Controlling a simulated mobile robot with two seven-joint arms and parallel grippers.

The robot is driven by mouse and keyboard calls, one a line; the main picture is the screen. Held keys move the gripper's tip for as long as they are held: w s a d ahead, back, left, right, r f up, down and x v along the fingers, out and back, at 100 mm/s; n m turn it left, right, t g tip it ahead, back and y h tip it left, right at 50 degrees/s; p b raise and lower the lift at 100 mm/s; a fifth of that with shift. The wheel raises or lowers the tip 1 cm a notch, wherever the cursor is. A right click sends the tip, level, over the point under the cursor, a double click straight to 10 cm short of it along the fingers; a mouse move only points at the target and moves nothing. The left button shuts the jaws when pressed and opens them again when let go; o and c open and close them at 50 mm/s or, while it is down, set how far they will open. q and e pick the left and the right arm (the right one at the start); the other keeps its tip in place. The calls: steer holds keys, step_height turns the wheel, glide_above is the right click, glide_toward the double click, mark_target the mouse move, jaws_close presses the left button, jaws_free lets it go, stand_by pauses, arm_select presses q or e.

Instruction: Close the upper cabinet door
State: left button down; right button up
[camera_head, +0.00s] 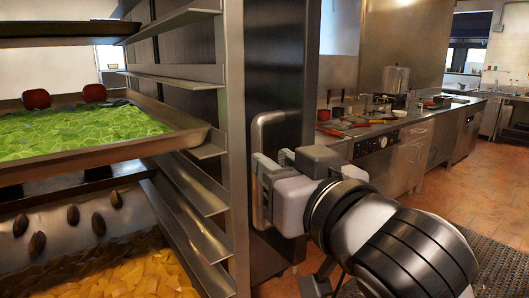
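A dark steel door panel (280,65) stands upright in the middle of the head view, with a rounded metal handle (256,130) on it. I cannot tell for sure whether this panel is the upper cabinet door. My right gripper (268,166) is at the handle, its fingers overlapping the handle's upright bar. Whether they are closed around it cannot be made out. My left gripper is not in view.
Left of the panel, a steel rack with side rails (205,205) holds a tray (110,152) of green leaves and a lower level of yellow food. A counter (405,122) with pans stands at the back right. Tiled floor (450,195) lies open before it.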

steer(key=shift+x, duration=2.15)
jaws_close()
steer(key=shift+d+p, duration=0.15)
steer(key=shift+p, duration=0.15)
